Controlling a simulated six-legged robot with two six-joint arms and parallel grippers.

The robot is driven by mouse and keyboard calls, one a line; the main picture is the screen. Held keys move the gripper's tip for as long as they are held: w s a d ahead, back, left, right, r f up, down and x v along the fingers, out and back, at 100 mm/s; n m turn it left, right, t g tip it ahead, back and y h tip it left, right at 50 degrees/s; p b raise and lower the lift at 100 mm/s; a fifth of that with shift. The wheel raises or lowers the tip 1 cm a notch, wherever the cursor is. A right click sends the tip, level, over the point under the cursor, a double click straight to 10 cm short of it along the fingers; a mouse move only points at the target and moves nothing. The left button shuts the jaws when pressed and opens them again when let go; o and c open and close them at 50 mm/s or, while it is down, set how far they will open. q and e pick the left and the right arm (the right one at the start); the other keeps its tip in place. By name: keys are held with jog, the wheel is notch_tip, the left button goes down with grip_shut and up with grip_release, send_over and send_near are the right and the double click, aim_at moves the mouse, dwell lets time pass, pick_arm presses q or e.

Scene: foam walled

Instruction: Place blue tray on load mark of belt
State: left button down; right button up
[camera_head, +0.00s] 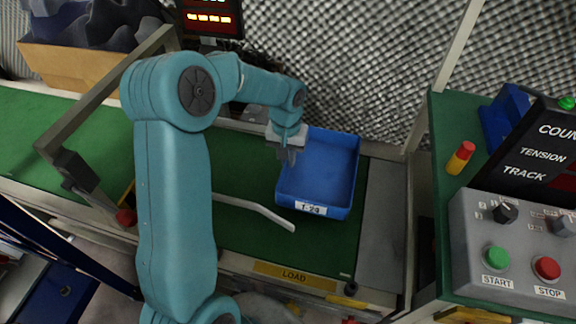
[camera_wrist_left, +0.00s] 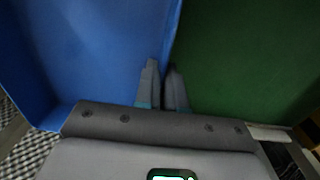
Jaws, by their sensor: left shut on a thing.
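The blue tray (camera_head: 325,172), with a label reading T-20 on its front, is at the right end of the green belt (camera_head: 240,232). It looks to be on or just above the belt; I cannot tell which. My left gripper (camera_head: 288,155) is shut on the tray's left wall. In the left wrist view the fingers (camera_wrist_left: 163,85) close on the edge of the blue tray (camera_wrist_left: 90,50), with green belt to the right. A yellow LOAD label (camera_head: 294,275) is on the belt's front rail. My right gripper is not in view.
A pale angled bar (camera_head: 255,208) lies across the belt left of the tray. A metal frame (camera_head: 100,100) arches over the belt. A control panel (camera_head: 515,245) with START and STOP buttons stands at the right. A cardboard box (camera_head: 85,68) is behind the belt.

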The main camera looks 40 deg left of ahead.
pick_arm(q)
jog(key=shift+f, duration=1.3)
jog(key=shift+f+b, duration=0.2)
jog(key=shift+b, duration=0.15)
jog(key=c, duration=1.2)
grip_release()
jog(key=shift+c, duration=0.2)
notch_tip(320, 180, up, 12)
jog(key=p, duration=0.5)
jog(key=shift+a+r, duration=0.15)
jog(key=shift+r, duration=0.05)
jog(key=shift+s+r, duration=0.1)
